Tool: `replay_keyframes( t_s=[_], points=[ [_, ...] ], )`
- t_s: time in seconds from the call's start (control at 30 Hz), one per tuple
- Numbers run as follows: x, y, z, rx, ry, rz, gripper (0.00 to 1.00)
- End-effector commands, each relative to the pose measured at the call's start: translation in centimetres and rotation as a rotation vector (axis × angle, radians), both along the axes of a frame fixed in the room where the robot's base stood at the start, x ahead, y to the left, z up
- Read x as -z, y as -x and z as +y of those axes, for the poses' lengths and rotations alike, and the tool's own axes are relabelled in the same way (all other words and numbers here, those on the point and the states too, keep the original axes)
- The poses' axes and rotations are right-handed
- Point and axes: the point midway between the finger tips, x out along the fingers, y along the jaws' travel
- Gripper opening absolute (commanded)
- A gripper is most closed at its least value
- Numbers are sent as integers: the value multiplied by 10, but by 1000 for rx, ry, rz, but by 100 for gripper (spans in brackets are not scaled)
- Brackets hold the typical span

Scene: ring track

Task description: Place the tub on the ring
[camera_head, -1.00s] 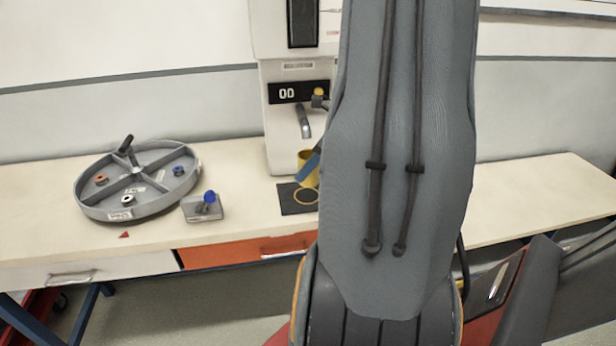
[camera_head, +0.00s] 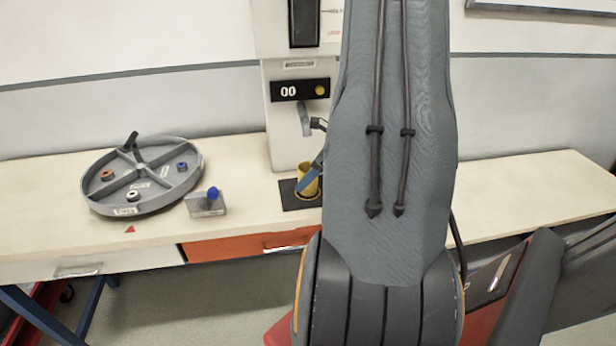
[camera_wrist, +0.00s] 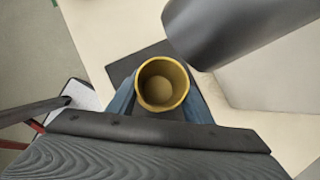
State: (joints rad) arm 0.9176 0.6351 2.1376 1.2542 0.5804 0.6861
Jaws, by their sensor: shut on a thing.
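The tub (camera_head: 308,178) is a yellow open-topped cup. It stands upright over the dark mat (camera_head: 289,197) in front of the white machine. The thin yellow ring (camera_head: 299,201) on that mat shows only in part around the tub's base. I cannot tell whether the tub touches the mat or hangs just above it. My gripper (camera_wrist: 162,95) has blue fingers, shut on the tub from both sides. In the wrist view I look down into the tub (camera_wrist: 161,84), which is empty, with the mat (camera_wrist: 122,70) beneath. My arm hides the area to the right.
The white machine (camera_head: 285,140) stands behind the mat, its grey spout (camera_head: 304,119) overhanging near the tub. A grey divided wheel tray (camera_head: 110,205) and a small block with a blue knob (camera_head: 207,205) stand to the left. The tabletop (camera_head: 530,190) on the right is clear.

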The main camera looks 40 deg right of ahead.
Motion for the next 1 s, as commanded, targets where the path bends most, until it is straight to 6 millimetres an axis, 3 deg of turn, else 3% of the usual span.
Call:
replay_keyframes(
  t_s=[0.23,0.27,0.37,0.77,1.0],
  points=[
    [5,0,0,1,-1,0,23],
    [5,0,0,0,0,0,47],
    [4,0,0,0,0,0,64],
    [-1,0,0,0,0,0,64],
    [-30,17,-8,3,4,-3,64]
  ],
)
